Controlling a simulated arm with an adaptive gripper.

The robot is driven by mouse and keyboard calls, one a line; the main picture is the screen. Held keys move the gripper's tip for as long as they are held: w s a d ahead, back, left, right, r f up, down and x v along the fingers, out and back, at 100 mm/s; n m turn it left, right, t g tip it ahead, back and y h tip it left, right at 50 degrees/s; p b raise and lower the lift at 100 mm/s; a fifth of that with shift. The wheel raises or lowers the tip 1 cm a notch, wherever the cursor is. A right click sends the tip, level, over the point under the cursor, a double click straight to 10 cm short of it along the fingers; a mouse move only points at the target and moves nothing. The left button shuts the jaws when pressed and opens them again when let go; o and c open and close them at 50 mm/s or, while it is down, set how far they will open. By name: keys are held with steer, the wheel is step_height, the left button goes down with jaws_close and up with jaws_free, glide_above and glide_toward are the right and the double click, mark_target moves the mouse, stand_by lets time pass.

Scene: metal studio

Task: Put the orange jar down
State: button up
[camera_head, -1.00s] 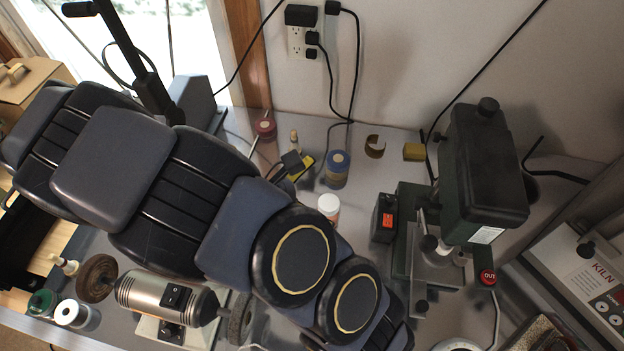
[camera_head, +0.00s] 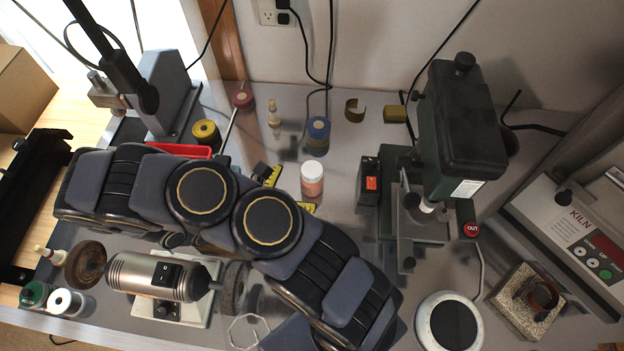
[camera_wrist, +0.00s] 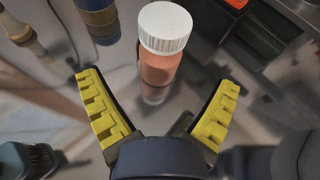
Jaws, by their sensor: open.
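The orange jar (camera_head: 312,183) has a white ribbed lid and stands upright on the grey table near the middle of the head view. In the wrist view the orange jar (camera_wrist: 160,60) is at top centre, with its reflection on the tabletop below it. My gripper (camera_head: 289,190) has yellow padded fingers and is just left of the jar in the head view. In the wrist view my gripper (camera_wrist: 162,83) is open, its fingers spread wide to either side of the jar's lower part, with visible gaps. It holds nothing.
A blue-topped spool (camera_head: 318,133) stands behind the jar. A black box with an orange switch (camera_head: 369,183) and a green drill press (camera_head: 458,120) are close on the right. A small bottle (camera_head: 274,113) is behind left.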

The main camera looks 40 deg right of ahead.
steer(key=shift+x, duration=3.3)
steer(key=shift+r, duration=0.1)
steer(key=c, duration=1.3)
